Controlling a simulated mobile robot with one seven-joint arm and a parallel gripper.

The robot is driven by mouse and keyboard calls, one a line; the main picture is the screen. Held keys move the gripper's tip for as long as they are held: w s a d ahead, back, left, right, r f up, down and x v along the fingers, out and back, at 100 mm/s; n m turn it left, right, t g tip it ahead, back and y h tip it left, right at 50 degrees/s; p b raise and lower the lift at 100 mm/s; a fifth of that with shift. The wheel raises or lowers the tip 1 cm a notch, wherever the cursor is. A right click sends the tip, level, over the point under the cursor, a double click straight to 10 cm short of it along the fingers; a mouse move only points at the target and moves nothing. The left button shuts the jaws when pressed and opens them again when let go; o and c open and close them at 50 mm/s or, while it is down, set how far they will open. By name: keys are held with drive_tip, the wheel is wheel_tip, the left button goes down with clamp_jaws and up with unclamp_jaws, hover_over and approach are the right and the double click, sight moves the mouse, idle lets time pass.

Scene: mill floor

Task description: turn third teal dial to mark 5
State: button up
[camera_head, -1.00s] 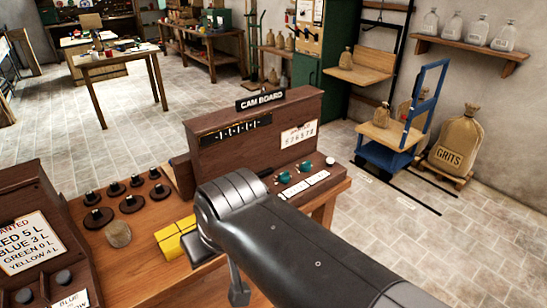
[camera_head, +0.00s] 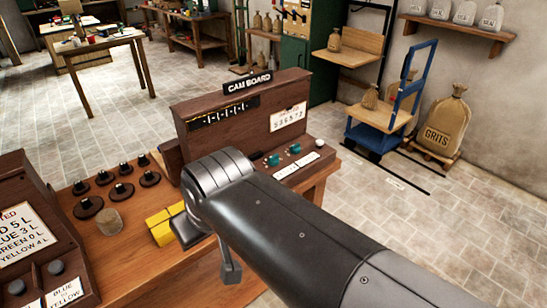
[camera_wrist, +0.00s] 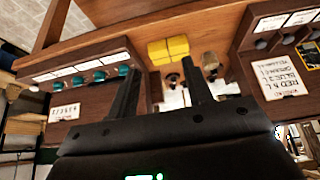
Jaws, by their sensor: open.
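The CAM BOARD (camera_head: 200,140) is a dark wooden panel with a sloped front strip. Two teal dials (camera_head: 272,160) show on that strip in the head view, beside a white knob (camera_head: 320,143); my arm covers the rest. In the wrist view, the board appears upside down, with several teal dials (camera_wrist: 78,81) in a row under white labels. Counting from the end away from the white knob, this marked dial is the third. My gripper (camera_wrist: 160,66) is open and empty, its fingers beyond the row's right end. The dials' mark readings are too small to tell.
Another sloped panel (camera_head: 40,195) stands at far left.

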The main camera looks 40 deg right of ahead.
drive_tip(key=shift+o, duration=1.2)
drive_tip(key=w+d+r+n+g+h, duration=0.1)
drive_tip(key=w+d+n, duration=0.4)
drive_tip(key=w, duration=0.6)
wheel_tip(320, 180, up, 2)
drive_tip(key=shift+w+d+g+h, duration=0.25)
drive_tip(key=shift+d+g, duration=0.35)
drive_tip(key=shift+d, duration=0.3)
drive_tip(key=n+g+y, duration=0.2)
drive_tip(key=n+g, duration=0.1)
drive_tip(key=n, duration=1)
hover_over(274, 155)
drive_tip(key=shift+h, duration=0.25)
drive_tip(key=f, duration=1.3)
drive_tip(key=shift+a+f, duration=0.2)
drive_tip(key=shift+f, duration=0.15)
drive_tip(key=shift+d+f, duration=0.15)
drive_tip(key=shift+f, duration=0.4)
wheel_tip(274, 155, down, 7)
drive_tip(key=shift+r, duration=0.2)
drive_tip(key=shift+c, duration=0.3)
drive_tip(key=c, duration=0.9)
